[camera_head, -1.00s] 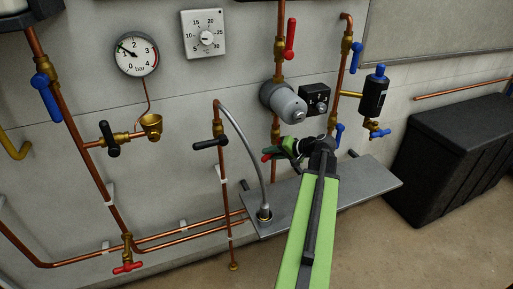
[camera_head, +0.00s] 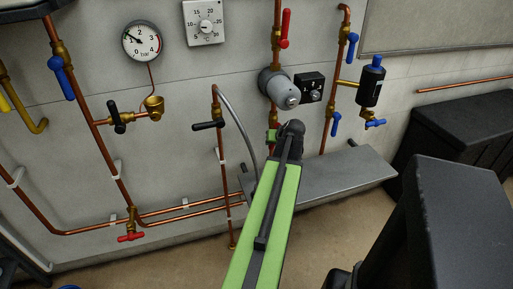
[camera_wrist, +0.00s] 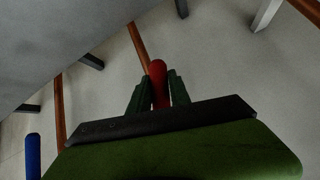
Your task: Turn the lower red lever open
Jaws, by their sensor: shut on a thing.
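The lower red lever (camera_wrist: 158,88) shows in the wrist view between the two dark green fingers. My gripper (camera_wrist: 158,96) is shut on it, and the red end sticks out between the fingertips. In the head view my arm comes up from the bottom to the pipe under the grey pump (camera_head: 280,88). There my wrist and arm hide the lower red lever and most of my gripper. The upper red lever (camera_head: 285,28) stands along the same copper pipe, above the pump.
Blue-handled valves (camera_head: 352,50) are on the pipe to the right. A black-handled valve (camera_head: 208,126) is to the left. A grey shelf (camera_head: 345,172) lies below, and a dark bin (camera_head: 465,135) stands at the right.

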